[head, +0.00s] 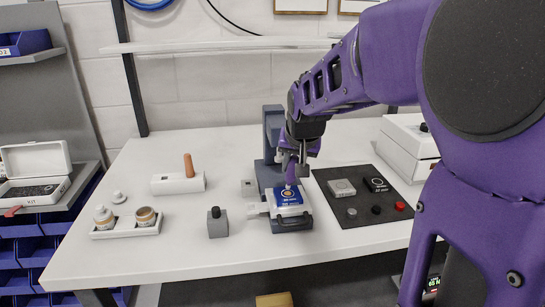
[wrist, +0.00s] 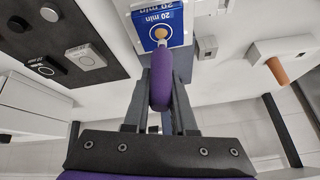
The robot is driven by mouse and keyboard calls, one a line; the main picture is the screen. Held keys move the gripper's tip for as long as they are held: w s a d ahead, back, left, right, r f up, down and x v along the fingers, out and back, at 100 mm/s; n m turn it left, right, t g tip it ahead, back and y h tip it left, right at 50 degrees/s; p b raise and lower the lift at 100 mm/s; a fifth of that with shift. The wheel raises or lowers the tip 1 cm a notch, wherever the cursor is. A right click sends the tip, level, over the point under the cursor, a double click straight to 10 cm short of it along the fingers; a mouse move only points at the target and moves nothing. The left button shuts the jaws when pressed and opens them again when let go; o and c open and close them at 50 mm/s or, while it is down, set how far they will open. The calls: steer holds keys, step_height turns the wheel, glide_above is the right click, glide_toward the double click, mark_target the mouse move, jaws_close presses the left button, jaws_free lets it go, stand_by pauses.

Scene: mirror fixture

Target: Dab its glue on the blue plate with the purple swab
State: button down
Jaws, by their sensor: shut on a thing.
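My gripper (head: 297,168) is shut on the purple swab (head: 291,174), and the wrist view shows the swab (wrist: 161,80) between the two fingers. It points down at the blue plate (head: 281,191) in the grey fixture (head: 272,130). In the wrist view the blue plate (wrist: 172,18) bears white "20 min" lettering and a white ring. The swab's tan tip (wrist: 160,33) shows over the ring. I cannot tell whether the tip touches the plate. The tip hides the middle of the ring, so any glue there cannot be made out.
Left of the fixture stand a grey block with a black knob (head: 217,225), a white holder (head: 168,185) with an orange-brown handle (head: 189,166), and a tray (head: 126,231) with two jars. A dark mat (head: 350,213) with small devices lies right.

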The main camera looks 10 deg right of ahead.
steer(key=shift+r+p, duration=1.8)
steer(key=shift+r, duration=1.05)
